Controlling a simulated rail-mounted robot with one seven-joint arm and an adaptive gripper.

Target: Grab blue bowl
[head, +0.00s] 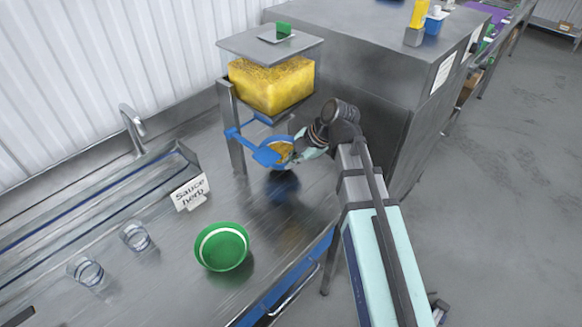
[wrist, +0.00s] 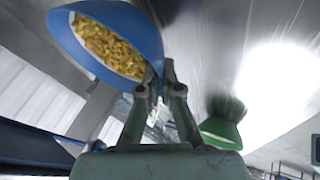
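The blue bowl (wrist: 130,20) holds yellow pieces and fills the upper left of the wrist view. In the head view the blue bowl (head: 276,140) is raised under the yellow-filled dispenser (head: 272,84), beside a blue lever (head: 240,136). My gripper (wrist: 160,82) has its two fingers at the bowl's rim, which appears pinched between them. In the head view my gripper (head: 297,149) is at the bowl's right side. The bowl's far side is partly hidden by the lever.
A green bowl (head: 222,246) stands on the steel counter; it also shows in the wrist view (wrist: 222,130). Two clear glasses (head: 135,236) and a "Sauce herb" sign (head: 189,192) are to the left. The dispenser's leg (head: 233,130) stands close to the bowl.

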